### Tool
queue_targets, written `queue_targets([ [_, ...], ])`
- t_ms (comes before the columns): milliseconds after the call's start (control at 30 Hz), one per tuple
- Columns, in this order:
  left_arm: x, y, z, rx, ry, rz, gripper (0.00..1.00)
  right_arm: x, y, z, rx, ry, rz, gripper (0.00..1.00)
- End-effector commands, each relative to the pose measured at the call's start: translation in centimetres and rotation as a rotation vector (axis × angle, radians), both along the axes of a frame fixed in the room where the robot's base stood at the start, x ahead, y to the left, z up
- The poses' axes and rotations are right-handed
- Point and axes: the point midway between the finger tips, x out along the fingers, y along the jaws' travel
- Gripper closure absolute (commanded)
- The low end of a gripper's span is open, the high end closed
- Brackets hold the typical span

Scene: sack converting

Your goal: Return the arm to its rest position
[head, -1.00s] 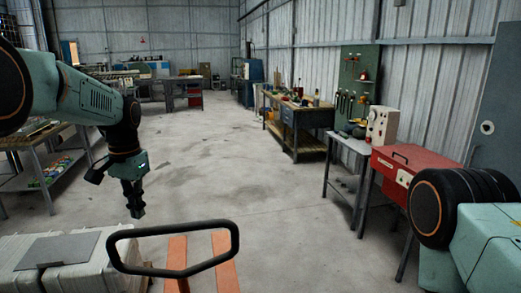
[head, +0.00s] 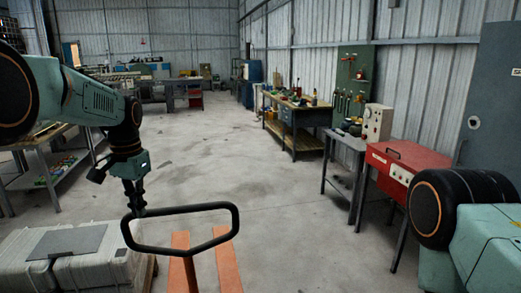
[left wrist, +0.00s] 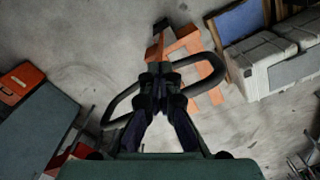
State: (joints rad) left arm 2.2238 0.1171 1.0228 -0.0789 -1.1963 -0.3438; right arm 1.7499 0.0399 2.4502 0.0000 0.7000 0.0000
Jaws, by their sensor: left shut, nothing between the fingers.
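My left arm comes in from the left in the head view, bent down at the wrist. Its gripper (head: 136,200) points down, shut and empty, above the floor and close to the black loop handle of a pallet truck (head: 238,222). In the left wrist view the gripper's dark fingers (left wrist: 160,92) are together, with the handle (left wrist: 120,105) showing on both sides behind them. I cannot tell whether they touch it. My right arm shows only as links at the lower right; its gripper is out of view.
Orange pallet truck forks (head: 228,268) lie beyond the handle. Grey-white cases (head: 95,272) stand at the lower left. A red machine (head: 408,160) and a workbench (head: 298,112) stand along the right wall. A shelved bench (head: 48,160) is at the left. The middle floor is clear.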

Motion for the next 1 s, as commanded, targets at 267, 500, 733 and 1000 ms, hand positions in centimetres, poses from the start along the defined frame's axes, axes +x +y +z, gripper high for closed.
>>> queue_targets([
  [267,4.0,0.1,-0.9,0.0,-0.189,0.059,1.0,0.0,0.0,0.0,0.0,-0.001,0.0,0.6],
  [500,5.0,-0.6,-4.8,-0.017,-0.317,0.11,1.0,0.0,0.0,-0.2,0.0,-0.001,0.0,0.6],
  [733,1.6,-2.1,-16.6,-0.048,-0.408,0.182,1.0,0.0,0.0,-3.3,0.0,-0.001,0.0,0.6],
  [1000,-8.1,-3.8,-31.6,-0.072,-0.424,0.259,1.0,0.0,0.0,-8.6,0.0,0.0,0.0,0.6],
])
